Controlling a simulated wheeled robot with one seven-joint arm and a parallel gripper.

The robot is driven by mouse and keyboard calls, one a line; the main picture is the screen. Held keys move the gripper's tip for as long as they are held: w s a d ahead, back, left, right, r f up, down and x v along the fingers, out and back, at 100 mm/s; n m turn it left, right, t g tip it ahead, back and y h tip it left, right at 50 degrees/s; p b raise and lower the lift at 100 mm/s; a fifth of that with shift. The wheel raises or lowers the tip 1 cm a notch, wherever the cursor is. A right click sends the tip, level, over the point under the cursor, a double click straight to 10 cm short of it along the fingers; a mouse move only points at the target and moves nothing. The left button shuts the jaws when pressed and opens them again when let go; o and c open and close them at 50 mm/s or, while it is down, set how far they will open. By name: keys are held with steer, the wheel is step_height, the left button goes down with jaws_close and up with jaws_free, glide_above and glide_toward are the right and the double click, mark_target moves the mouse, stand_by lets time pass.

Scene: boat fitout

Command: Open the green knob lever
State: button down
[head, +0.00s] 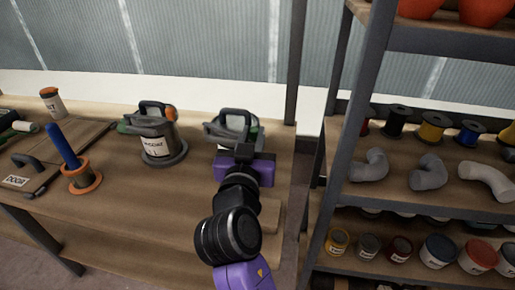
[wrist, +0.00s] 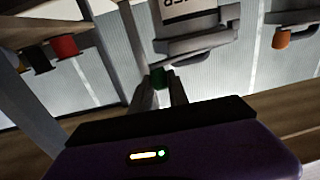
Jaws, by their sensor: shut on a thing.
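The green knob (wrist: 160,77) of the lever shows in the wrist view between the fingertips of my gripper (wrist: 161,88), which is shut on it. The grey fitting (wrist: 195,45) with a white label shows upside down just beyond the knob. In the head view my gripper (head: 242,150) reaches the front of the same fitting (head: 222,130) near the right end of the bench. My wrist hides much of its front, and the lever's full length and angle cannot be made out.
A similar grey labelled fitting (head: 155,135) with an orange part stands to the left. A blue-handled tool stands in an orange-rimmed holder (head: 82,178). The workbench (head: 130,210) is clear in front. A shelf rack (head: 350,150) with spools, pipe elbows and cans stands close on the right.

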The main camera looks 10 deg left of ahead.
steer(key=s+a+m+g+h+b, duration=0.1)
steer(key=s+a+m+h+b, duration=0.4)
steer(key=s+a+h+b, duration=0.3)
steer(key=a+b, duration=0.3)
steer(key=a, duration=0.2)
steer(key=shift+a+f+g+b, duration=0.15)
steer(key=shift+a+g+b, duration=0.2)
steer(key=shift+g, duration=0.05)
steer(key=shift+s+m, duration=0.1)
steer(key=shift+m, duration=0.2)
stand_by(0.8)
steer(key=c, duration=1.3)
jaws_free()
steer(key=shift+p+v, duration=0.55)
steer(key=shift+v, duration=3.35)
